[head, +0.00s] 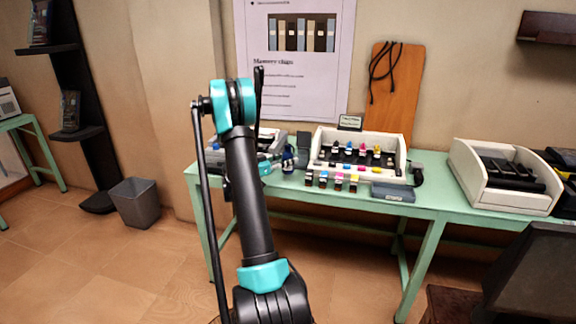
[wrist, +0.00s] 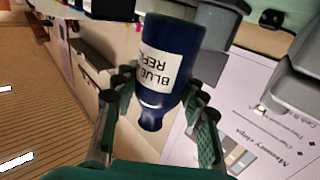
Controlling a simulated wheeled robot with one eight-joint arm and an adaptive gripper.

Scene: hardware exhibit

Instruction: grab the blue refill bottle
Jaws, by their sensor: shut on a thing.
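The blue refill bottle (wrist: 155,85) is dark blue with a white label reading "BLUE" and part of another word. In the wrist view it lies between the two fingers of my gripper (wrist: 160,115), which is shut on it. The picture there is turned, so the bottle's narrow neck points down toward the palm. In the head view the bottle (head: 288,158) shows as a small dark blue shape on or just over the green table (head: 430,190), next to my gripper (head: 268,168). My arm hides part of that area. I cannot tell whether the bottle touches the table.
A white printer-like unit (head: 398,144) with coloured cartridges stands right of the bottle. Several small ink bottles (head: 338,182) stand before it. A grey box (head: 393,192) lies at the front edge. A white tray (head: 470,185) is farther right. A poster (head: 320,105) hangs behind.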

